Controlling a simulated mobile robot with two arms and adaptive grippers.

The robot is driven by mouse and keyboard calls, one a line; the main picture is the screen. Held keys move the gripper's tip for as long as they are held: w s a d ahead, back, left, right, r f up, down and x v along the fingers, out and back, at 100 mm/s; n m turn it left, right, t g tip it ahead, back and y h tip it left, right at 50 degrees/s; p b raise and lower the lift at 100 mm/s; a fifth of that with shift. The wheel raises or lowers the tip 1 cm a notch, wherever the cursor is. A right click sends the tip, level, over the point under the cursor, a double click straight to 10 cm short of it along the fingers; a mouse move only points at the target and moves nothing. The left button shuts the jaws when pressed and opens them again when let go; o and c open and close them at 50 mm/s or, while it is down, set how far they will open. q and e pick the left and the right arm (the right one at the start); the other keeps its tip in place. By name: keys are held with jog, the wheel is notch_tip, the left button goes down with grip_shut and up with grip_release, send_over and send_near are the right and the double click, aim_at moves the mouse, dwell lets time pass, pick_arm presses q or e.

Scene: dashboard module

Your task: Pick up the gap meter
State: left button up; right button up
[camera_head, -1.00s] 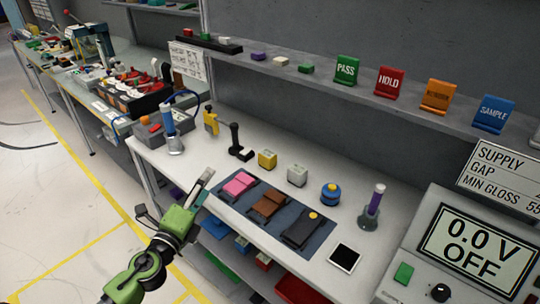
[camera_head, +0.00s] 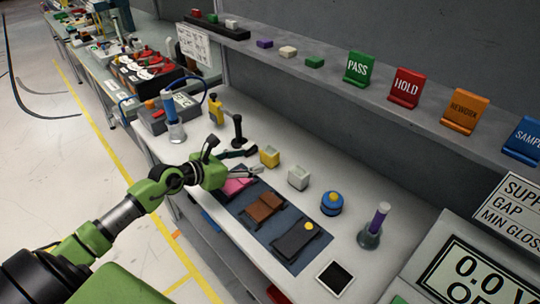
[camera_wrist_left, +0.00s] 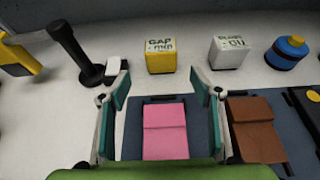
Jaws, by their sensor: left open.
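The gap meter is a small yellow cube (camera_head: 269,157) on the white bench, behind the dark mat. My left gripper (camera_head: 257,162) is open and empty, low over the pink sample at the mat's left end. In the left wrist view its two fingers (camera_wrist_left: 163,88) stand wide apart, with the pink piece (camera_wrist_left: 165,130) below and between them. My right gripper is not in view.
A black stand (camera_head: 238,132) is close left of the meter; a white cube (camera_head: 298,177) is right of it. The shelf (camera_head: 330,80) runs above the bench's back.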

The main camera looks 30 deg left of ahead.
aim_at(265, 156)
pick_arm(q)
jog(key=x, duration=0.4)
jog(key=shift+w+d, duration=0.1)
jog(key=shift+w, duration=0.05)
jog(key=shift+w+d+f, duration=0.1)
jog(key=shift+w, duration=0.15)
jog(key=shift+w+d, duration=0.1)
jog(key=shift+w, duration=0.2)
jog(key=p+x, duration=0.1)
jog(key=x, duration=0.2)
jog(key=shift+w+d, duration=0.15)
jog(key=shift+w, duration=0.2)
jog(key=shift+w+d+f, duration=0.15)
jog(key=shift+w+f, duration=0.1)
jog(key=shift+w, duration=0.1)
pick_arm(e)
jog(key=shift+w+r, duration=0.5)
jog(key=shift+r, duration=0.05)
pick_arm(q)
jog(key=shift+s, duration=0.1)
jog(key=c, duration=1.3)
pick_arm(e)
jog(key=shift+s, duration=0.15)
